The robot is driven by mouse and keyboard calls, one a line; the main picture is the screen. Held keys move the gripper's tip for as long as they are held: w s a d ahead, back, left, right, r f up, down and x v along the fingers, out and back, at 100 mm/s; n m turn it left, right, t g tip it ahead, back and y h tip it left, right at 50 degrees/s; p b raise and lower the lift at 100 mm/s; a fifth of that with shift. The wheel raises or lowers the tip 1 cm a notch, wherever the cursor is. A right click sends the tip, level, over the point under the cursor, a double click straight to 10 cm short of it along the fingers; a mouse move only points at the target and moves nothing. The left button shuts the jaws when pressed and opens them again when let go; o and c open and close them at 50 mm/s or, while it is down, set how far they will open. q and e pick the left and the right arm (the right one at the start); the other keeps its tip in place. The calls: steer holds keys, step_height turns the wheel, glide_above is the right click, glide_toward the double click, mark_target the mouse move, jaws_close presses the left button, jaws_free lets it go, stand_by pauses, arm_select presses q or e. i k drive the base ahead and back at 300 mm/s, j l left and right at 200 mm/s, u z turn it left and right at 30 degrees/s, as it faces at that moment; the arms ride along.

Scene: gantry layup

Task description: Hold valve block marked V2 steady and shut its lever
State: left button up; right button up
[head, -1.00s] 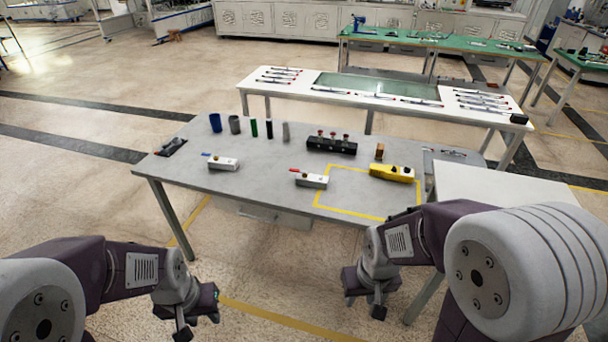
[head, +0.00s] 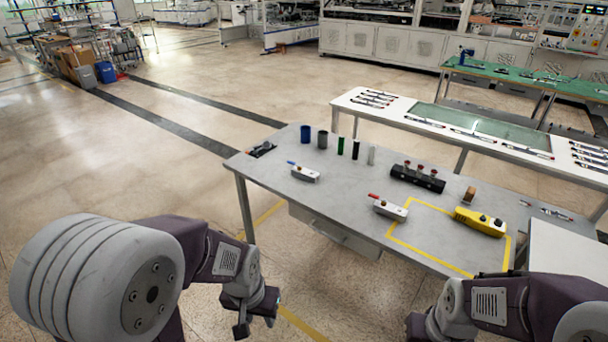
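Two white valve blocks lie on the grey table (head: 330,215). One valve block (head: 305,174) has a blue lever (head: 291,163) and sits toward the left of the table. The other valve block (head: 390,210) has a red lever (head: 374,197) and sits nearer the table's front edge, by the yellow outline. I cannot read a V2 mark on either. My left gripper (head: 257,326) is in front of the table, well short of both blocks; its fingers look apart and empty. My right gripper (head: 420,330) is cut off at the bottom edge, and its fingers do not show clearly.
Several upright cylinders (head: 322,140) stand at the back left. A black manifold (head: 417,178) with red-topped knobs, a brown block (head: 468,195) and a yellow control box (head: 480,222) sit to the right. A white table (head: 350,101) stands behind. The area around the two valve blocks is clear.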

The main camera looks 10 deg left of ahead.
mark_target(301, 173)
steer(key=i+j, duration=0.35)
steer(key=i, duration=0.15)
steer(key=i+j+u, duration=0.1)
steer(key=i+j, duration=0.25)
steer(key=i+j+u, duration=0.1)
steer(key=i+j, duration=0.2)
steer(key=i, duration=0.3)
